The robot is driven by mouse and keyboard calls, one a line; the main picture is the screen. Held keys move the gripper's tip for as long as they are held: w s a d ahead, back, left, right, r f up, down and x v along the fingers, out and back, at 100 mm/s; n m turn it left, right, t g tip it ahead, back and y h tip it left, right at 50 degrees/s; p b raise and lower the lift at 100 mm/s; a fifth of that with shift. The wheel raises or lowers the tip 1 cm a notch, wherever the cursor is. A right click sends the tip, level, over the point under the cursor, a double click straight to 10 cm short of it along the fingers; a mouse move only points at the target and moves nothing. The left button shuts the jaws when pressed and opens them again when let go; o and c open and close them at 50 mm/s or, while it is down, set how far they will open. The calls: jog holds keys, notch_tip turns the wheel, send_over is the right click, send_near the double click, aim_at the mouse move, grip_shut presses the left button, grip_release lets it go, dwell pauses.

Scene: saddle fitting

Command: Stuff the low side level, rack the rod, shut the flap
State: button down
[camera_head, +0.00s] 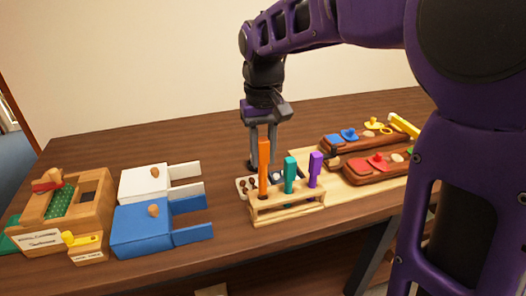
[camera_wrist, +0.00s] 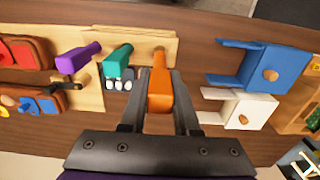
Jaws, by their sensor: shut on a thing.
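My gripper (camera_head: 263,152) is shut on the orange rod (camera_head: 264,172), which stands upright at the left end of the wooden rack (camera_head: 288,208). In the wrist view the orange rod (camera_wrist: 160,90) lies between my two fingers. I cannot tell whether its lower end is fully seated in the rack. A teal tool (camera_head: 290,175) and a purple tool (camera_head: 315,170) stand in the same rack. Two brown padded panels (camera_head: 372,172) with red and blue parts lie on a pale board at the right. Which side is lower cannot be told.
A white box (camera_head: 143,182) and a blue box (camera_head: 140,232) with side arms stand left of the rack. A wooden box (camera_head: 88,205) with a green inside is at the far left. A small tray of round pieces (camera_head: 246,185) sits behind the rack. The table's back is clear.

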aim_at(263, 176)
jog(key=shift+f, duration=0.15)
jog(key=shift+f+b, duration=1.55)
jog(key=shift+f, duration=1.45)
jog(key=c, duration=0.6)
grip_release()
jog(key=shift+o, duration=0.2)
